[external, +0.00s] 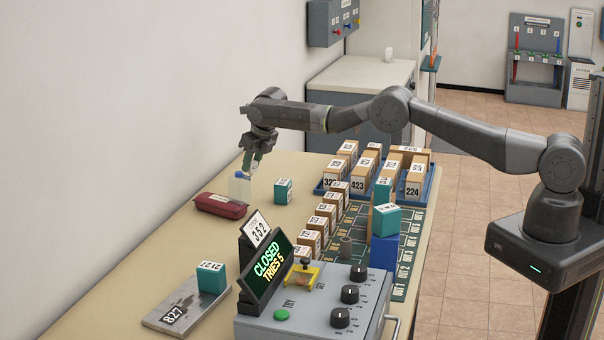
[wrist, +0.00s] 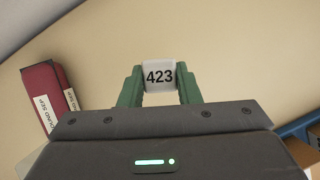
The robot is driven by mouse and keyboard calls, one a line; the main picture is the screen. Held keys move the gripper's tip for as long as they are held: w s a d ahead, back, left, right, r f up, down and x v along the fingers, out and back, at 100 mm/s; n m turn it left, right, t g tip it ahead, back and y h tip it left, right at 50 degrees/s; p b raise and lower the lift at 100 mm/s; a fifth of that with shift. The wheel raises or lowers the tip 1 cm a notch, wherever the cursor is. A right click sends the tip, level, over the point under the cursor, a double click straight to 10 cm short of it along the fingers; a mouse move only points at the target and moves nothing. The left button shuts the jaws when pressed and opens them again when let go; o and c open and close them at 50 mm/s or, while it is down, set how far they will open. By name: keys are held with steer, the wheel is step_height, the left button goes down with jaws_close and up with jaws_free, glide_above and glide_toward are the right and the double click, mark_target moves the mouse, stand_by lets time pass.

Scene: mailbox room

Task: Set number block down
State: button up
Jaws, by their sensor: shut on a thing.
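My gripper is shut on the block. I cannot tell whether the block touches the tabletop.
A dark red case (external: 221,206) lies close by; it also shows in the wrist view (wrist: 42,90). A teal block (external: 283,191) stands to the right. A blue tray (external: 431,190) holds labelled boxes. The lock console (external: 320,305) stands in front.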

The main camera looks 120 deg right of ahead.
mark_target(255, 164)
steer(key=shift+f+b, duration=1.05)
steer(key=shift+f, duration=0.75)
steer(key=shift+f, duration=0.2)
steer(key=o, duration=1)
steer(key=shift+r, duration=0.1)
steer(key=shift+r, duration=0.25)
steer(key=b+v, duration=0.2)
steer(key=v, duration=0.9)
steer(key=shift+a+r+b, duration=0.15)
steer(key=shift+r+b, duration=0.15)
steer(key=shift+r, duration=0.1)
